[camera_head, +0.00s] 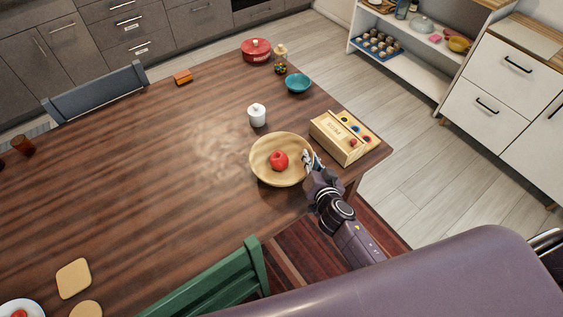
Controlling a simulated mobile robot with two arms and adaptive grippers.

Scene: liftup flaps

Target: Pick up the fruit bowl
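The fruit bowl (262,172) is a wide, shallow, light wooden bowl on the dark wooden table, near its right edge. It sits upright and holds a red apple (279,160). My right gripper (309,160) is at the bowl's right rim, its arm coming in from the lower right. Its fingers overlap the rim in the picture; I cannot tell whether they touch it, straddle it or are closed on it. My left gripper is out of view.
A wooden box (340,139) stands close behind and right of the gripper. A white jar (257,115), a teal bowl (298,83) and a red pot (256,50) stand farther back. A green chair (215,288) is at the near edge. The table left of the bowl is clear.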

